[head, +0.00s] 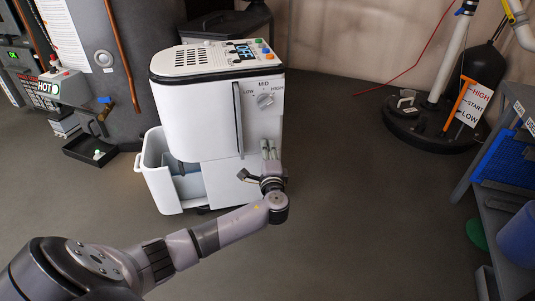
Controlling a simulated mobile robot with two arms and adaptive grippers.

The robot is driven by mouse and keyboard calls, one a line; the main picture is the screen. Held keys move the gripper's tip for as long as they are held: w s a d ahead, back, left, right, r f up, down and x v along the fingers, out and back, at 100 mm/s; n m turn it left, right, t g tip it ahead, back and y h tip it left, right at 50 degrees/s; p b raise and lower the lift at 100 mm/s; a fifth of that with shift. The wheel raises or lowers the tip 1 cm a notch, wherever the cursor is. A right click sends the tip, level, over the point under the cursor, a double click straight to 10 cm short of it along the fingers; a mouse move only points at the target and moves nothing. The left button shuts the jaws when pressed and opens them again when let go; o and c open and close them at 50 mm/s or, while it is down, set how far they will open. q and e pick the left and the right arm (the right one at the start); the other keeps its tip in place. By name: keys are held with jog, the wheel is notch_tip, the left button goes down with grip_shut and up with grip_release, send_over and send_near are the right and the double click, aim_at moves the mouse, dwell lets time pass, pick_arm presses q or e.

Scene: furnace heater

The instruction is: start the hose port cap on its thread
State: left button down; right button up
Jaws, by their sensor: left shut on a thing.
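A white dehumidifier (215,108) stands on the floor at the centre, with its front panel facing me. My left gripper (268,146) is at the lower right of that front, its fingers pointing away from me toward the casing. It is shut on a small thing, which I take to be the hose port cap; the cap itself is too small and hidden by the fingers. The port and its thread are also hidden behind the gripper. I cannot tell whether cap and thread touch. My right gripper is not in view.
A white water bucket (157,175) sticks out at the dehumidifier's lower left. A black tray (92,148) lies by the grey tank at left. A sump pit lid (432,128) with a white pipe is at back right. A metal shelf (490,205) stands at right. The floor between is clear.

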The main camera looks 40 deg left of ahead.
pick_arm(q)
jog(key=shift+w+a, duration=0.15)
jog(key=shift+a, duration=0.05)
jog(key=c, duration=1.3)
grip_release()
jog(key=shift+d, duration=0.1)
jog(key=v, duration=1.2)
